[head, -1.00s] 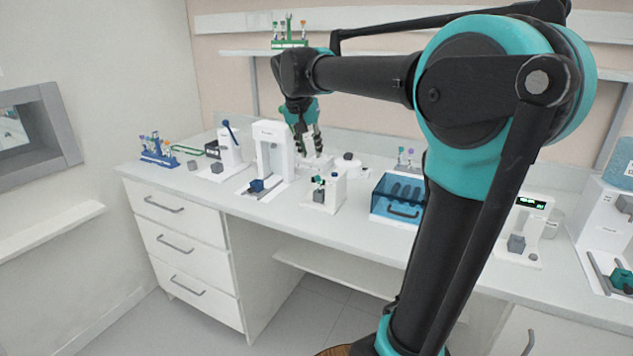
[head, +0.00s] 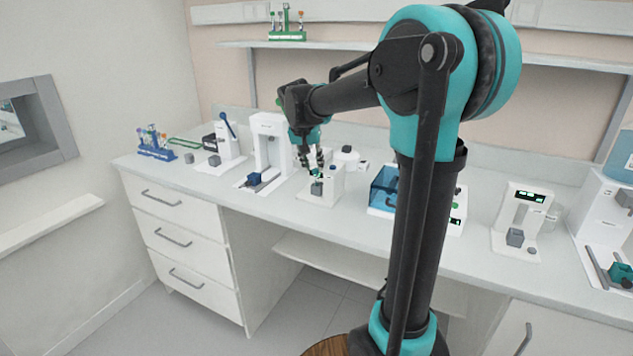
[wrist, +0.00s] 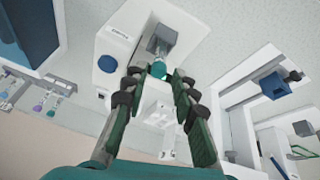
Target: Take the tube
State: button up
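A tube with a teal cap (wrist: 158,69) stands at a small white device (wrist: 135,38) that has a grey block and a blue knob. In the wrist view I look at the cap nearly end-on, so most of the tube's body is hidden. My gripper (wrist: 154,78) is open, with its dark fingers on either side of the line to the cap. I cannot tell whether a fingertip touches it. In the head view my gripper (head: 314,163) points down just above the same white device (head: 332,182).
A tall white device (head: 269,140) stands close on the left. A blue-lidded box (head: 383,187) is on the right. A blue rack of tubes (head: 155,150) sits at the counter's far left, and a green rack (head: 287,36) is on the shelf above.

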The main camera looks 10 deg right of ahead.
aim_at(315, 170)
jog(key=x, duration=0.5)
jog(key=shift+s, duration=0.1)
grip_shut()
